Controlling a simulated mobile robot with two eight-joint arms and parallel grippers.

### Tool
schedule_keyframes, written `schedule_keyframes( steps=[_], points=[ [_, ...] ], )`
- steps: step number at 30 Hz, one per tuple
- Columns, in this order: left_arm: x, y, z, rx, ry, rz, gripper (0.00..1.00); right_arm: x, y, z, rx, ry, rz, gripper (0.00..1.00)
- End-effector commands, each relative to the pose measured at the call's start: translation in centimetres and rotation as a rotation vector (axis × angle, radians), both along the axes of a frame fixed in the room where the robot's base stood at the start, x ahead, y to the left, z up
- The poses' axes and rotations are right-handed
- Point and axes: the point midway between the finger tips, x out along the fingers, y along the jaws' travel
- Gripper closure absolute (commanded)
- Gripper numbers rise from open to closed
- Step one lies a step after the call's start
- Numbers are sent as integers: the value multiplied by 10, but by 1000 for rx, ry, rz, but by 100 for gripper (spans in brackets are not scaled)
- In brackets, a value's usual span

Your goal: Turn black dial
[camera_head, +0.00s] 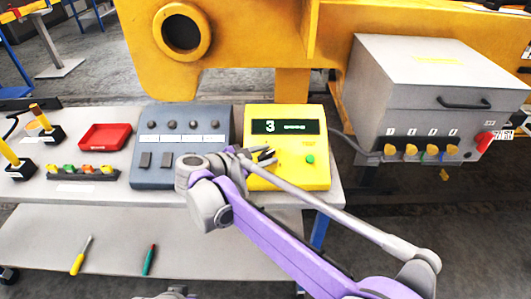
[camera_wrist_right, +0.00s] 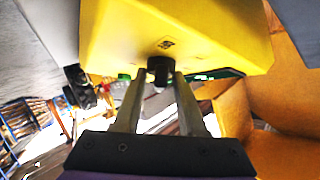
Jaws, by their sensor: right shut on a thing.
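The yellow box (camera_head: 288,180) stands at the right end of the bench, with a dark display (camera_head: 285,127) showing a 3 and a green button (camera_head: 310,159). My right gripper (camera_head: 264,155) is at the left part of its face. In the right wrist view the yellow box (camera_wrist_right: 200,35) fills the top. The black dial (camera_wrist_right: 160,66) sits between the two fingertips of my right gripper (camera_wrist_right: 158,84), which is shut on it. In the head view the gripper hides most of the dial.
A grey-blue panel (camera_head: 180,180) with knobs and switches stands left of the yellow box. A red tray (camera_head: 104,137) and a rack of coloured pieces (camera_head: 82,173) lie farther left. A grey cabinet (camera_head: 435,85) stands at the right. Two screwdrivers lie on the lower shelf (camera_head: 200,235).

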Motion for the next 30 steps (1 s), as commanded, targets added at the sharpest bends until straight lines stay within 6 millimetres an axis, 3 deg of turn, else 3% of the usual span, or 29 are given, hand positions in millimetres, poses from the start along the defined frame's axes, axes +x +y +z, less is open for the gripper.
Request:
schedule_keyframes(
  steps=[11, 12, 13, 23, 30],
  points=[
    [0, 0, 0, 0, 0, 0, 100, 0, 1, 0, 2, 0, -2, 100],
    [0, 0, 0, 0, 0, 0, 100, 0, 1, 0, 2, 0, -2, 56],
    [0, 0, 0, 0, 0, 0, 100, 0, 1, 0, 2, 0, -2, 52],
    [0, 0, 1, 0, 0, 0, 100, -3, 4, 2, 2, 1, -2, 52],
    [0, 0, 3, 0, -1, 0, 100, -29, 32, 16, 3, 0, 3, 52]
  ],
)
